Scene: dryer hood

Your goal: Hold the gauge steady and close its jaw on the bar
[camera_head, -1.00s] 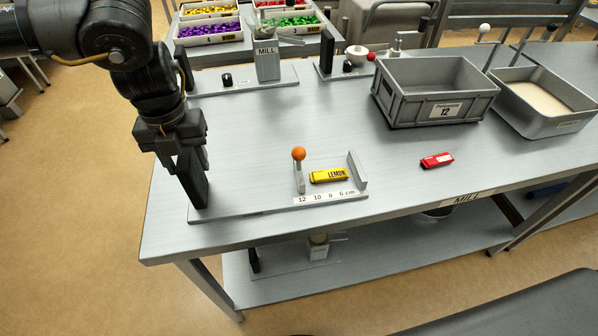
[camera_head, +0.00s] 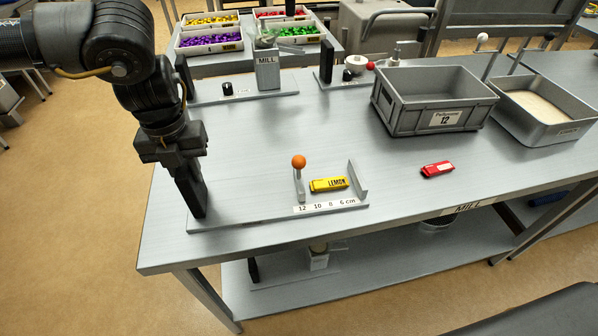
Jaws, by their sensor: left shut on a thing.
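The gauge is a flat grey plate (camera_head: 250,214) near the table's front left. Its sliding jaw (camera_head: 299,181) with an orange ball knob stands near the 12 mark. A fixed upright end (camera_head: 358,179) stands at the right. The yellow bar (camera_head: 328,184) marked LEMON lies between them, with a small gap to the sliding jaw. My left gripper (camera_head: 185,170) points down at the gauge's left end, shut on the black upright handle (camera_head: 196,198). Its fingers partly hide the handle's top. My right gripper is out of view.
A red bar (camera_head: 437,169) lies on the table (camera_head: 260,140) to the right. A grey crate (camera_head: 434,97) labelled 12 and a metal tray (camera_head: 543,104) stand behind it. A grey fixture (camera_head: 267,72) marked MILL stands at the back. Table space around the gauge is clear.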

